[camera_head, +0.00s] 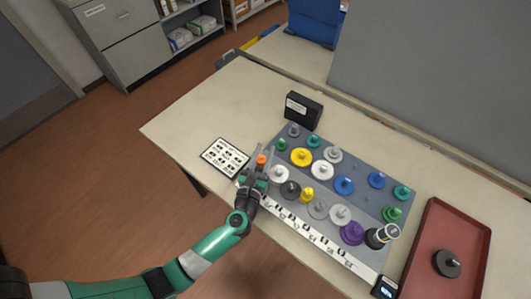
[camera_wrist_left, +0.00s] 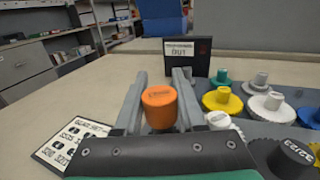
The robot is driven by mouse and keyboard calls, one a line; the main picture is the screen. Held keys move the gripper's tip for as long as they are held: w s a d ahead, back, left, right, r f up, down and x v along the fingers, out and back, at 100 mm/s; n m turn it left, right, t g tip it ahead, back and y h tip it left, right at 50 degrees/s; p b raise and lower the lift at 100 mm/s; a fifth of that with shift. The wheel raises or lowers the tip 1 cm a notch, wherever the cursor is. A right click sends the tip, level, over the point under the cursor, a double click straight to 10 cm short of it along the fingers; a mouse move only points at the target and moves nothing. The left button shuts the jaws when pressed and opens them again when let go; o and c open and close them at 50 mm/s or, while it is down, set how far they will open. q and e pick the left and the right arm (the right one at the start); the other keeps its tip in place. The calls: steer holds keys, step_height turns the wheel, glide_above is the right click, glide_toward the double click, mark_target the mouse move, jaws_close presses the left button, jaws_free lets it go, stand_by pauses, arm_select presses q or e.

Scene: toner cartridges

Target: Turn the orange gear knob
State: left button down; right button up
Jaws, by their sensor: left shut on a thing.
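The fingers also show in the wrist view (camera_wrist_left: 161,74), reaching past the knob. The gear's lower part is hidden by the gripper. My right gripper is not in view.
Several coloured gears crowd the board, with a white gear (camera_head: 279,173) close beside my left gripper. A printed card (camera_head: 225,158) lies to the left. A black box (camera_head: 303,111) stands behind. A red tray (camera_head: 431,262) with a dark round part (camera_head: 447,263) is at the right.

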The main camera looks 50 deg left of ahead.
arm_select(q)
steer(key=shift+n+g+y, duration=0.3)
steer(key=shift+y, duration=0.1)
steer(key=c, duration=0.5)
jaws_free()
steer(key=shift+s, duration=0.1)
steer(key=p+v, duration=0.1)
steer(key=v, duration=1)
steer(key=shift+s+d, duration=0.15)
steer(key=shift+s, duration=0.05)
